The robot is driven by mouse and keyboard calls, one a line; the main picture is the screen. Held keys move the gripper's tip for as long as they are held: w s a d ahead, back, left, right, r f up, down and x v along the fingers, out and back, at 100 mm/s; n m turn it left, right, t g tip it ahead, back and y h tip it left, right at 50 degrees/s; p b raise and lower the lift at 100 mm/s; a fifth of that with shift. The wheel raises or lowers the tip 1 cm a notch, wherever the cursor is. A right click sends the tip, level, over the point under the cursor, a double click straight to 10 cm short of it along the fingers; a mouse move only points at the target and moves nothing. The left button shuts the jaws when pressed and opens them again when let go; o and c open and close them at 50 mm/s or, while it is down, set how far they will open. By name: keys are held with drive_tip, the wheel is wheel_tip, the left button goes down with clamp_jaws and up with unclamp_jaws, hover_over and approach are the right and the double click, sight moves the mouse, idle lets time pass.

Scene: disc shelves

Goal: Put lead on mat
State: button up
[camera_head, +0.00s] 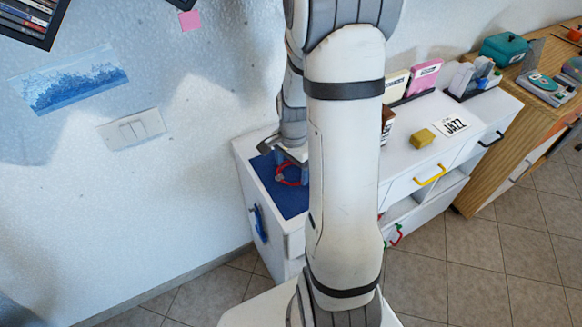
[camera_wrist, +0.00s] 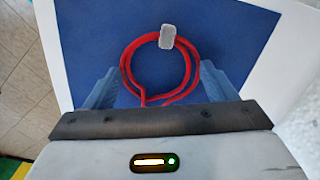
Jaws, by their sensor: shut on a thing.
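The lead is a red coiled cable (camera_wrist: 126,66) with a grey block-shaped end at its top in the wrist view. It also shows in the head view (camera_head: 281,178), partly hidden by my arm. The blue mat (camera_wrist: 235,32) lies under and around the coil; in the head view it is on the left end of the white cabinet (camera_head: 268,190). My gripper (camera_wrist: 157,82) is shut on the red lead, with a blue-grey finger on each side of the coil. The coil is over the mat; whether it touches the mat I cannot tell.
The white cabinet top (camera_head: 455,105) holds a yellow block (camera_head: 424,138), a JAZZ card (camera_head: 451,126) and a pink box (camera_head: 424,78) right of my arm. A wooden cabinet (camera_head: 545,90) stands further right. The wall is close on the left.

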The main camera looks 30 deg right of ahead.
sight(293, 170)
drive_tip(key=shift+f, duration=0.2)
drive_tip(key=shift+f, duration=0.25)
drive_tip(key=o, duration=1)
drive_tip(key=shift+r, duration=0.1)
wheel_tip(293, 170, up, 12)
drive_tip(key=s+a+r+n+t, duration=0.3)
drive_tip(key=s+a+r+n, duration=0.4)
drive_tip(key=s+a+n, duration=0.4)
drive_tip(key=s+n, duration=0.1)
drive_tip(key=n, duration=0.2)
drive_tip(key=shift+s+r+n, duration=0.2)
drive_tip(key=shift+s+n, duration=0.05)
drive_tip(key=shift+n, duration=0.05)
